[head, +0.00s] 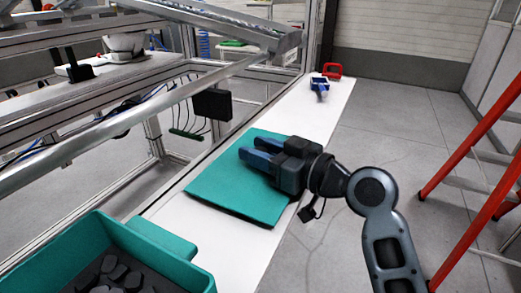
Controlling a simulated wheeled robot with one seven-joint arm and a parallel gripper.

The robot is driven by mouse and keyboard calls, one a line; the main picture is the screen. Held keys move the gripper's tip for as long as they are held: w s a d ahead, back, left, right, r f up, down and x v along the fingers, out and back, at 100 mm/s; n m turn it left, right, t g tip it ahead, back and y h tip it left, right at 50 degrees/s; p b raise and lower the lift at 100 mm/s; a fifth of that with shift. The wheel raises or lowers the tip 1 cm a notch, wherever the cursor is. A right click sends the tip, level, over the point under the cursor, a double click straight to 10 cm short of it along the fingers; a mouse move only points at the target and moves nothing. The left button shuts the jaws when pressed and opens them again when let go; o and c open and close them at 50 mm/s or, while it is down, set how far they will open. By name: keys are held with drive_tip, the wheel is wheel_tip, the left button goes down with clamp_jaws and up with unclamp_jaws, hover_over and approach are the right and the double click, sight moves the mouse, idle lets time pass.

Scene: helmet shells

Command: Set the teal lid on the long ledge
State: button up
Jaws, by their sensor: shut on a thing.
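The teal lid (226,189) is a flat, roughly rectangular panel over the middle of the long white ledge (317,125). It spans most of the ledge's width, and its near right corner reaches the ledge's right edge. A dark underside shows along its near edge; I cannot tell whether it rests on the ledge or hangs just above it. My gripper (250,147), with blue fingers, lies over the lid's far right part and is shut on it. The exact grip point is hidden by the gripper body.
A teal crate (71,248) with several dark pieces stands at the lower left, by the ledge's near end. A blue tool (319,87) and a red item (332,70) sit at the far end. A metal frame (150,79) borders the left; a red ladder (478,150) stands right.

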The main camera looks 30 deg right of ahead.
drive_tip(key=shift+f, duration=0.3)
drive_tip(key=shift+f+b, duration=0.2)
drive_tip(key=shift+b, duration=0.1)
drive_tip(key=o, duration=1.1)
drive_tip(key=shift+r, duration=0.2)
drive_tip(key=b+v, duration=0.1)
drive_tip(key=v, duration=1.1)
drive_tip(key=shift+s, duration=0.1)
